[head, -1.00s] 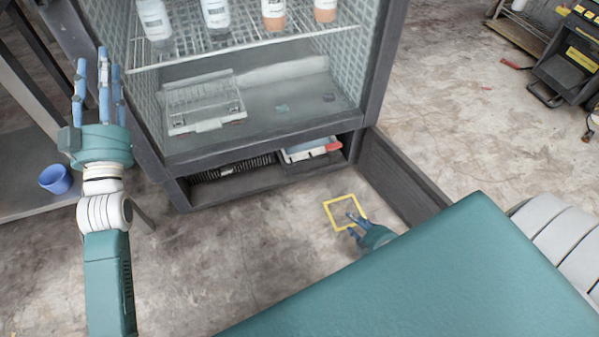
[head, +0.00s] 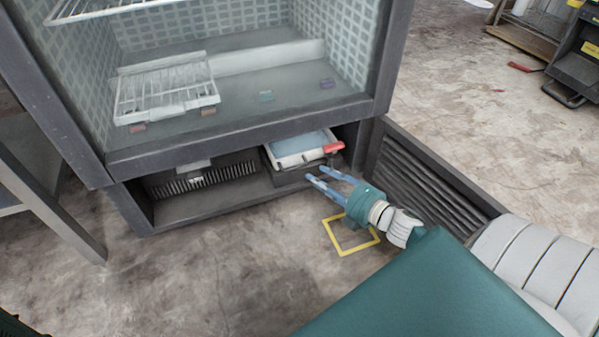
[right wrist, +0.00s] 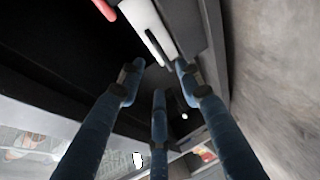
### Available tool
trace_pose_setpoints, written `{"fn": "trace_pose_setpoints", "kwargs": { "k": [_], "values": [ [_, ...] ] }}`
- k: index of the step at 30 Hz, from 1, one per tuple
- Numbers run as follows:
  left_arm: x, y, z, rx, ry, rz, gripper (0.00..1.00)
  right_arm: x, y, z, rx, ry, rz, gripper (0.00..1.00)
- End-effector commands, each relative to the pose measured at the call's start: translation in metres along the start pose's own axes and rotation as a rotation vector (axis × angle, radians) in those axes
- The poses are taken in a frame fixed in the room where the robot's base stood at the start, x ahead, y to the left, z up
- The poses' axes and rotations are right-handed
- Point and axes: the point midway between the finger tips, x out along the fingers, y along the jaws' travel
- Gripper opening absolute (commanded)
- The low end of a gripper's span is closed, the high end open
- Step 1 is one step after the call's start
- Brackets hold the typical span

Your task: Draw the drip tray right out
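The drip tray (head: 298,157), white-rimmed with a pale blue inside, sits in the low compartment under the freezer cabinet, at its right end. A red piece (head: 334,148) sticks out at the tray's right front corner. My right gripper (head: 316,173) is just in front of and below the tray, its blue fingers spread and empty. In the right wrist view, the open fingers (right wrist: 158,74) point at a white part with a dark slot (right wrist: 148,28), probably the tray's front; a red piece (right wrist: 104,8) shows at the top. Contact is not visible. My left gripper is out of view.
A lowered dark louvred panel (head: 425,180) stands right of the compartment, close to my right arm. A dark finned unit (head: 205,177) fills the compartment's left. A yellow square outline (head: 340,245) marks the floor in front. A wire rack (head: 165,90) lies on the cabinet floor above.

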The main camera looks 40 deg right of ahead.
Motion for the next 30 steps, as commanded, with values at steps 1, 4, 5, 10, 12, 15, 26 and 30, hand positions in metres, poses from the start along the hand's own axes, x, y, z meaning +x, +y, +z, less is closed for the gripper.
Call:
{"fn": "trace_pose_setpoints", "kwargs": {
  "k": [1,4,5,10,12,15,26,30],
  "values": [
    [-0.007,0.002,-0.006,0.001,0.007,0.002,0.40,0.011,-0.003,0.001,-0.004,0.002,0.004,0.35],
    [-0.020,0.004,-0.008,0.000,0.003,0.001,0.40,0.032,-0.004,0.001,-0.004,0.001,0.004,0.35],
    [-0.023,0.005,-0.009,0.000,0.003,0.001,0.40,0.038,-0.004,0.001,-0.004,0.001,0.004,0.35],
    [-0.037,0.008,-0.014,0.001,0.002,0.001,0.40,0.066,-0.004,0.001,-0.002,0.000,0.002,0.35],
    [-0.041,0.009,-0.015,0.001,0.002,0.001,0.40,0.075,-0.003,0.001,0.000,-0.001,0.002,0.35],
    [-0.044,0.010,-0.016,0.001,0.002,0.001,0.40,0.083,-0.002,0.001,0.001,-0.001,0.001,0.35],
    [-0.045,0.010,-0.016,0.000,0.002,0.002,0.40,0.087,-0.001,0.001,0.002,-0.002,-0.001,0.35],
    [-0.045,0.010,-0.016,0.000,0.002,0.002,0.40,0.087,-0.001,0.001,0.002,-0.002,-0.001,0.07]
  ]
}}
